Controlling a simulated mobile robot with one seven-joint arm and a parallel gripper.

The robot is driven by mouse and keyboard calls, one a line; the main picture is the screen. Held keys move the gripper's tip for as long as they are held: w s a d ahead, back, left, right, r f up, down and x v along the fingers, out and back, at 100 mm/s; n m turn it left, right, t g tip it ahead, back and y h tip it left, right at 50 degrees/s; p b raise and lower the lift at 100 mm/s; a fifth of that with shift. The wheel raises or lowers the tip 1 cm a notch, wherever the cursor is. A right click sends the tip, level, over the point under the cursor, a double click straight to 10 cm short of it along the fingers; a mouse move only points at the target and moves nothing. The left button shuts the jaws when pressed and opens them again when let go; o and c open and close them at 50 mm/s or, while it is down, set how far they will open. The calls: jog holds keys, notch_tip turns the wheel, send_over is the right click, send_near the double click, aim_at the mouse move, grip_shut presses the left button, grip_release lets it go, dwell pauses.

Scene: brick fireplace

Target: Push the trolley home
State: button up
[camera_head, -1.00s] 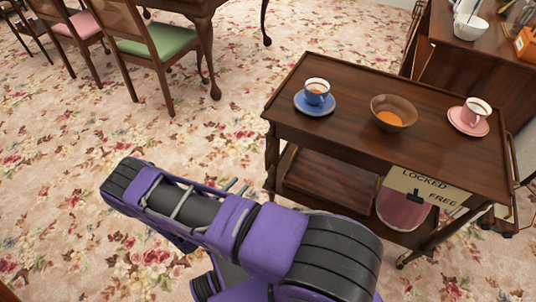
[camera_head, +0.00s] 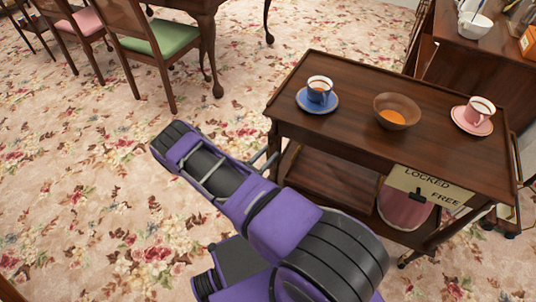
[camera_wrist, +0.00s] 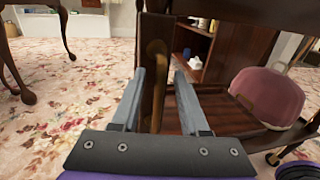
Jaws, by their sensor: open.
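The dark wooden trolley (camera_head: 350,78) stands at the right in the head view. Its top carries a blue cup on a saucer (camera_head: 318,97), a brown bowl (camera_head: 397,111) with something orange in it, and a pink cup on a saucer (camera_head: 473,116). A LOCKED/FREE sign (camera_head: 445,196) with a small black lever hangs at its near side; I cannot tell the lever's setting. My gripper (camera_wrist: 160,75) is open in the wrist view, its fingers to either side of a wooden trolley post (camera_wrist: 153,30). Contact with the post is unclear.
A pink round object (camera_wrist: 268,95) rests on the trolley's lower shelf. A dark cabinet (camera_head: 480,70) stands behind the trolley at the right. A green-seated chair (camera_head: 150,45) and a table (camera_head: 190,8) are at the back left. The floral carpet (camera_head: 70,180) is clear at left.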

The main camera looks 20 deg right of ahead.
grip_shut()
dwell(1.4)
